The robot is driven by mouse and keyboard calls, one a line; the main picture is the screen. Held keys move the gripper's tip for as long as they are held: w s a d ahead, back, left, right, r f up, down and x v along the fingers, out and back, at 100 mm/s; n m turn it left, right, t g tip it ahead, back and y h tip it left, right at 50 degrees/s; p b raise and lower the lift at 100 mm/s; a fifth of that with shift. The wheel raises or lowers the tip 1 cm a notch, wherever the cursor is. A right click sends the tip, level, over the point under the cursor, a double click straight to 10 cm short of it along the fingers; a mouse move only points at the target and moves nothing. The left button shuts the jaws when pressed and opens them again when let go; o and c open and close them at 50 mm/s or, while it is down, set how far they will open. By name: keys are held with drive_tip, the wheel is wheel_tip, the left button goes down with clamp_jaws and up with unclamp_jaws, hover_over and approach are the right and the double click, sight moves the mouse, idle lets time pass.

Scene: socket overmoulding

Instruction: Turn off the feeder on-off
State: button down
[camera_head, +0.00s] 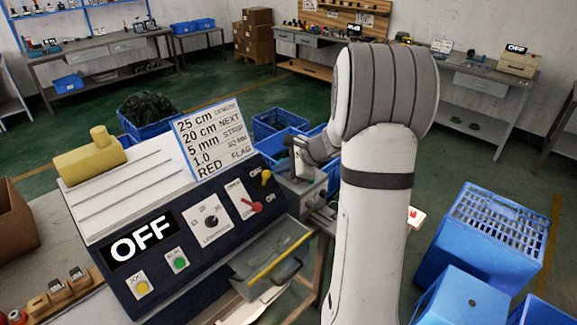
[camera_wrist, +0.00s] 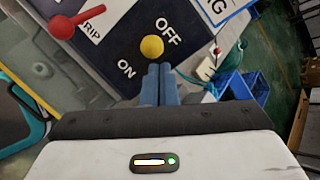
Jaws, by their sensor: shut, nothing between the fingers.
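The feeder on-off switch is a yellow ball-topped lever (camera_head: 267,177) at the upper right of the machine's dark sloping panel. In the wrist view its yellow knob (camera_wrist: 152,48) sits between the OFF and ON labels. The knob hides its stem, so I cannot tell which way it leans. My gripper (camera_wrist: 159,70) is shut and empty. Its blue-grey fingertips are just below the knob in the wrist view; I cannot tell whether they touch it. In the head view my arm covers part of the space right of the panel. The machine's large display (camera_head: 141,247) reads OFF.
A red lever (camera_head: 251,207) marked STRIP stands close to the yellow one. A dial (camera_head: 211,222), a green button (camera_head: 179,262) and a yellow button (camera_head: 142,287) share the panel. A text card (camera_head: 214,140) stands behind. Blue crates (camera_head: 487,245) stand at the right.

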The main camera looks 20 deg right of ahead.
drive_tip(key=s+d+r+b, duration=0.1)
drive_tip(key=d+r, duration=0.5)
drive_tip(key=r, duration=0.3)
drive_tip(key=shift+s+d+r, duration=0.15)
drive_tip(key=shift+s+r, duration=0.1)
drive_tip(key=shift+r, duration=0.1)
drive_tip(key=s+a+n+g, duration=0.2)
drive_tip(key=s+a+n, duration=0.4)
drive_tip(key=a, duration=0.4)
drive_tip(key=s+a+f+n+h, duration=0.1)
drive_tip(key=s+a+n+h, duration=0.1)
drive_tip(key=s, duration=0.5)
drive_tip(key=s+a+f+n+g+h, duration=0.1)
drive_tip(key=s+a+n+h, duration=0.1)
drive_tip(key=s+a+n, duration=0.2)
drive_tip(key=s+a+f+n+g+h, duration=0.1)
drive_tip(key=s+a+n+h, duration=0.1)
drive_tip(key=s+n, duration=0.5)
drive_tip(key=s+a, duration=0.1)
drive_tip(key=s, duration=0.3)
drive_tip(key=shift+s+f+n, duration=0.15)
drive_tip(key=shift+f+n, duration=0.2)
drive_tip(key=shift+n, duration=0.05)
